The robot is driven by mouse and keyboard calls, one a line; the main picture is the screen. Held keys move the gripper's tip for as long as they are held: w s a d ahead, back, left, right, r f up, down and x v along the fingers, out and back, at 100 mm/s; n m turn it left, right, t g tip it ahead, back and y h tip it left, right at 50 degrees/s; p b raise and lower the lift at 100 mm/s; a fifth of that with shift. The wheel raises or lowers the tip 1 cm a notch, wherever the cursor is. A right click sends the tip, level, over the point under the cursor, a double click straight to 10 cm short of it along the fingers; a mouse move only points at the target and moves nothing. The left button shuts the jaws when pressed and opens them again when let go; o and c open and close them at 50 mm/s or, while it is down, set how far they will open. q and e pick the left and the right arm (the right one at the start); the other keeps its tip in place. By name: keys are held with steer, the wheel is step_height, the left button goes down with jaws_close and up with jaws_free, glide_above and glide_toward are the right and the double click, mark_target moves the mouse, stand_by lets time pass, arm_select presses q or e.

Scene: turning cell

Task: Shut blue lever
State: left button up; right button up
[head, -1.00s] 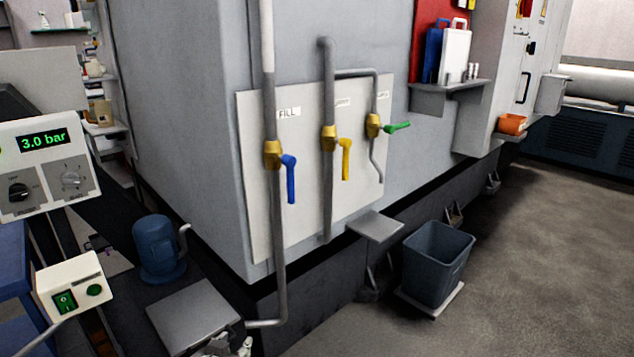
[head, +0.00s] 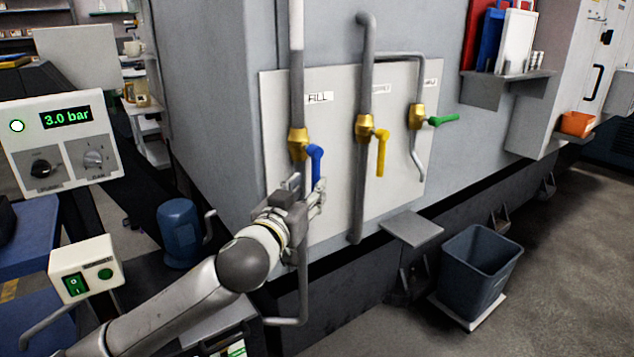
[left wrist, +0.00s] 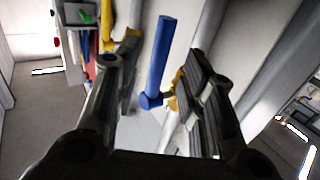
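The blue lever (head: 316,164) is on the brass valve (head: 298,143) of the leftmost pipe, under the FILL label. It hangs down nearly along the pipe. My left gripper (head: 307,189) is at the lever's lower end, with its fingers hiding part of it. In the left wrist view, the blue lever (left wrist: 160,55) shows between the two open fingers of my left gripper (left wrist: 163,80), with space visible on both sides. I cannot tell whether either finger touches it. My right gripper is not in view.
A yellow lever (head: 381,156) and a green lever (head: 442,120) are on the pipes to the right. A small grey shelf (head: 412,229) and a dark bin (head: 474,265) are lower right. A control box reading 3.0 bar (head: 62,150) stands at left.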

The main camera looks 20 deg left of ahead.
mark_target(314, 183)
arm_select(q)
steer(key=shift+w+d, duration=0.2)
steer(key=shift+w, duration=2.4)
jaws_close()
